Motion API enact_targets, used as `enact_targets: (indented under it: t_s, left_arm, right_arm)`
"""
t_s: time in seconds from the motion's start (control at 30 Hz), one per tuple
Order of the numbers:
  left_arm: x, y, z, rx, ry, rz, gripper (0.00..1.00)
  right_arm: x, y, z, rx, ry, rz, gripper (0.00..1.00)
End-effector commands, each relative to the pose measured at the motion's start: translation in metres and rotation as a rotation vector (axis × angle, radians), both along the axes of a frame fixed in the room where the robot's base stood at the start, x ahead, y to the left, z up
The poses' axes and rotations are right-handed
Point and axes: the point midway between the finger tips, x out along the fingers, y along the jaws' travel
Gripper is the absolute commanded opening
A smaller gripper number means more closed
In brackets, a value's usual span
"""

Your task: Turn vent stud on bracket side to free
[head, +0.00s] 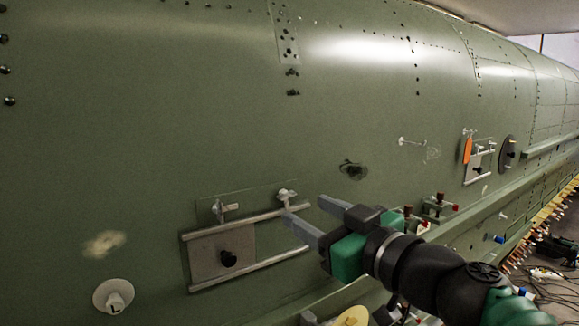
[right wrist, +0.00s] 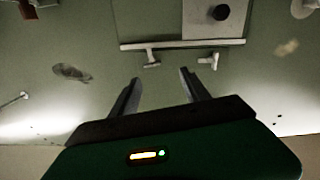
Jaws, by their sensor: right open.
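A vent panel (head: 208,256) with a black knob and two pale rails sits on the green fuselage skin. Two small metal studs with cross handles stand above its upper rail: a left stud (head: 222,210) and a right stud (head: 287,196). Which one is the vent stud is not marked. In the right wrist view the picture is turned over, with the right stud (right wrist: 152,58) and the left stud (right wrist: 208,60) beyond the fingertips. My right gripper (head: 306,209) is open and empty, its fingers close to the right stud. My left gripper is not in view.
A round disc marked L (head: 114,296) is at lower left. A dark scuff (head: 352,170) lies above the gripper. A second panel with an orange tag (head: 467,150) is farther right. Red-topped fittings (head: 438,206) stand on the ledge beyond my arm. Cables lie on the floor at right.

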Motion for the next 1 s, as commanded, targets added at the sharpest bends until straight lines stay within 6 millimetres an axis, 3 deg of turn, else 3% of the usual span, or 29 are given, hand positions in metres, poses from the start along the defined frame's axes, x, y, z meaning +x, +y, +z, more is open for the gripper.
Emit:
enact_targets:
  t_s: [0.1, 0.3, 0.67, 1.0]
  left_arm:
    - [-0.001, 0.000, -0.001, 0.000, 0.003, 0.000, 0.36]
    - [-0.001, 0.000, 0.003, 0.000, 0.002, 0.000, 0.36]
    - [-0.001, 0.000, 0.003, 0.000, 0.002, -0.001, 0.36]
    - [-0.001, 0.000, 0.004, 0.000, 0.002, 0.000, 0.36]
  right_arm:
    - [0.029, 0.013, -0.002, 0.002, 0.000, 0.001, 0.55]
    - [0.059, 0.026, -0.002, 0.006, -0.001, -0.001, 0.55]
    - [0.066, 0.043, -0.002, 0.001, -0.003, -0.001, 0.55]
    - [0.065, 0.045, -0.001, 0.002, -0.005, 0.002, 0.10]
